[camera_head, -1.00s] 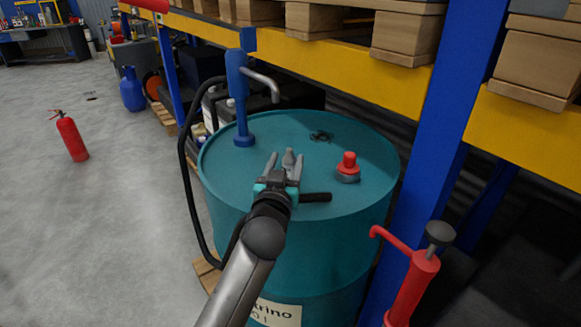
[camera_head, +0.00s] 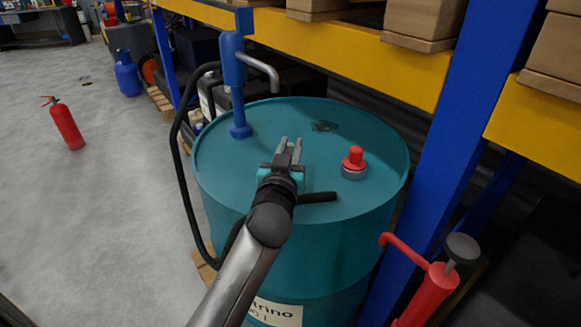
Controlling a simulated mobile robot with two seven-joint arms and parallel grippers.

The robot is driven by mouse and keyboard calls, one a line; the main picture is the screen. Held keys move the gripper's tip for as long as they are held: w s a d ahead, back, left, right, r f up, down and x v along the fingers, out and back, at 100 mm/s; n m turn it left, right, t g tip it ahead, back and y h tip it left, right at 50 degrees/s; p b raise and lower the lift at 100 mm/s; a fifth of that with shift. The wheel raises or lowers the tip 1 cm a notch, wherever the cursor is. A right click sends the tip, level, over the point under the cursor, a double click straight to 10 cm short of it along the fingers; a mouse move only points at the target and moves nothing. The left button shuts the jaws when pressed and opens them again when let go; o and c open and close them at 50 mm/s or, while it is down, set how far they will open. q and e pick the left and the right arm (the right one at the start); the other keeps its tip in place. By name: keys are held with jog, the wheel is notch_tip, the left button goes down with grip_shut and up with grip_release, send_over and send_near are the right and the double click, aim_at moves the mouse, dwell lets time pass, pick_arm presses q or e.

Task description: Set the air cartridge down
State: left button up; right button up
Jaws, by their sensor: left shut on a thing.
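My left gripper (camera_head: 290,147) is over the top of the teal drum (camera_head: 225,175), its fingers pointing away toward the drum's far side. Its fingers are shut on a small grey thing, which looks like the air cartridge (camera_head: 290,152). The fingers hide most of it. I cannot tell whether the cartridge touches the drum lid. My right gripper is out of view.
A red-topped cap with a grey base (camera_head: 354,162) stands right of the gripper. A black rod (camera_head: 318,197) lies near the drum's front edge. A blue pump (camera_head: 235,90) rises at the lid's left. A red hand pump (camera_head: 432,290) stands front right.

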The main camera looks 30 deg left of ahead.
pick_arm(q)
grip_shut()
dwell(0.9)
